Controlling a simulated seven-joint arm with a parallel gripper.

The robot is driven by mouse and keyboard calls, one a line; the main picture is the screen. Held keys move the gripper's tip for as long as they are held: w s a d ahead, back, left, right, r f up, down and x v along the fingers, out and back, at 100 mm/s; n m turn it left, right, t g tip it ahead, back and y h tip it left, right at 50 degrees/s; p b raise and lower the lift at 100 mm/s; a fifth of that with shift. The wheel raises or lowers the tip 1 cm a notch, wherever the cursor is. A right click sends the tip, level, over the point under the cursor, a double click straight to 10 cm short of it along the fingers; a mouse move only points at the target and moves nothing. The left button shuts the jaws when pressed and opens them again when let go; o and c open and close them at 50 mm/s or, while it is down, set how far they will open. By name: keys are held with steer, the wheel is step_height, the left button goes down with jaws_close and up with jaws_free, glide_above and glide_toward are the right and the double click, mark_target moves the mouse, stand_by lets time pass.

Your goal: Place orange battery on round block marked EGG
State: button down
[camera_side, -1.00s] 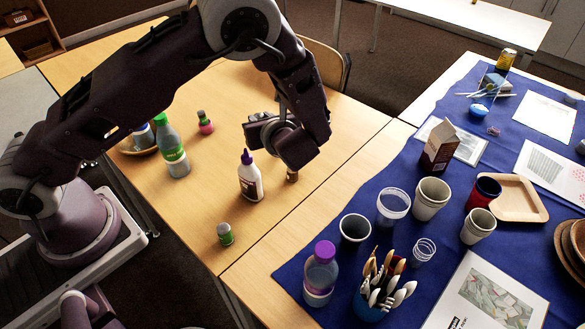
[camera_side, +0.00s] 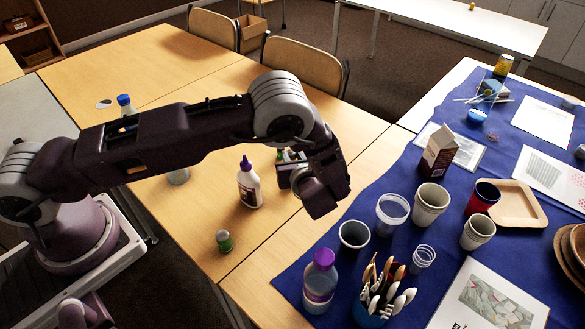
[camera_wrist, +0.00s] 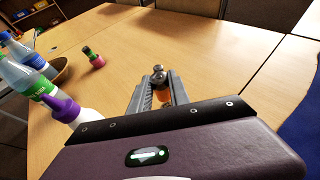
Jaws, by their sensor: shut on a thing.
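My gripper (camera_wrist: 158,94) is shut on the orange battery (camera_wrist: 161,97), a small orange cylinder with a silver, rounded top, seen between the fingers in the wrist view. In the side view my gripper is over the wooden table, right of the white glue bottle, and the battery cannot be made out there. I cannot pick out a round block marked EGG; no such lettering is legible in either view. A small pink item with a dark green top (camera_wrist: 93,57) stands left of my gripper in the wrist view; whether it includes a block is unclear.
The white glue bottle with purple cap (camera_side: 250,185) stands close left of my gripper. A small green, grey-topped item (camera_side: 224,240) stands nearer the table's front. Cups, a carton (camera_side: 438,152) and a brush pot crowd the blue cloth (camera_side: 285,285). Bare wood lies ahead in the wrist view.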

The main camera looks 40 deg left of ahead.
steer(key=shift+f, duration=1.8)
steer(key=shift+f, duration=0.1)
steer(key=c, duration=1.2)
jaws_free()
steer(key=shift+c, duration=0.2)
